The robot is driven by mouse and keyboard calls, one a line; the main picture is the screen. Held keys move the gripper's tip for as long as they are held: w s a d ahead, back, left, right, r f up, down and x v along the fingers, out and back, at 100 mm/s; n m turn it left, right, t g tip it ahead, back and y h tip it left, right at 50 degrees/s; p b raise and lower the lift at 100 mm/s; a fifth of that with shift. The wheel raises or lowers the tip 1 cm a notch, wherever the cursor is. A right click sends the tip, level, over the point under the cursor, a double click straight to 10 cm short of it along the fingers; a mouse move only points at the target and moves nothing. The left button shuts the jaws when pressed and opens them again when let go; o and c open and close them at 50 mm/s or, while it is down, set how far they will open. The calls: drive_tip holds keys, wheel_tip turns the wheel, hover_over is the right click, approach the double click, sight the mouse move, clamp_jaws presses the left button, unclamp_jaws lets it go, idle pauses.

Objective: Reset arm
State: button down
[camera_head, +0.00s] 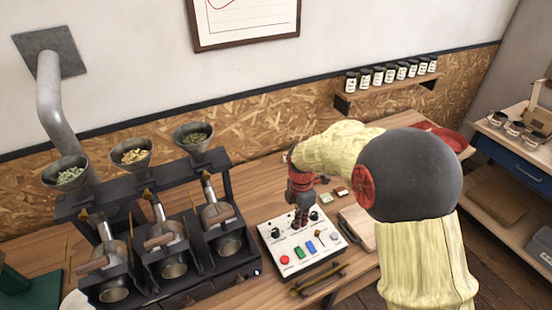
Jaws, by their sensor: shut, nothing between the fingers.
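My arm, yellowish with a dark round joint, reaches in from the right side of the head view. My gripper (301,218) points down over a white control panel (284,253) and is shut with nothing in it. The fingertips appear close above the panel's upper part. I cannot tell whether they touch it. My arm hides part of the table to the right of the panel.
A dark three-barrel roaster (168,258) with three funnels stands left of the panel. A wall shelf (384,92) holds several jars. A brass-coloured bar (320,279) lies at the panel's front edge. A side bench (508,150) with cups stands at the right.

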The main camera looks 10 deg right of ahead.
drive_tip(key=s+d+r+m+t+b, duration=0.1)
drive_tip(key=s+r+m+t+b, duration=0.2)
drive_tip(key=s+r+m, duration=0.6)
drive_tip(key=s+d+r+m+t+b, duration=0.1)
drive_tip(key=s+r+m+t+b, duration=0.2)
drive_tip(key=s+r+m, duration=0.5)
drive_tip(key=s+m, duration=0.4)
drive_tip(key=s, duration=0.3)
drive_tip(key=shift+d+r+m, duration=0.2)
drive_tip(key=shift+r+m, duration=0.1)
drive_tip(key=shift+r, duration=0.05)
drive_tip(key=shift+w, duration=0.1)
idle(0.8)
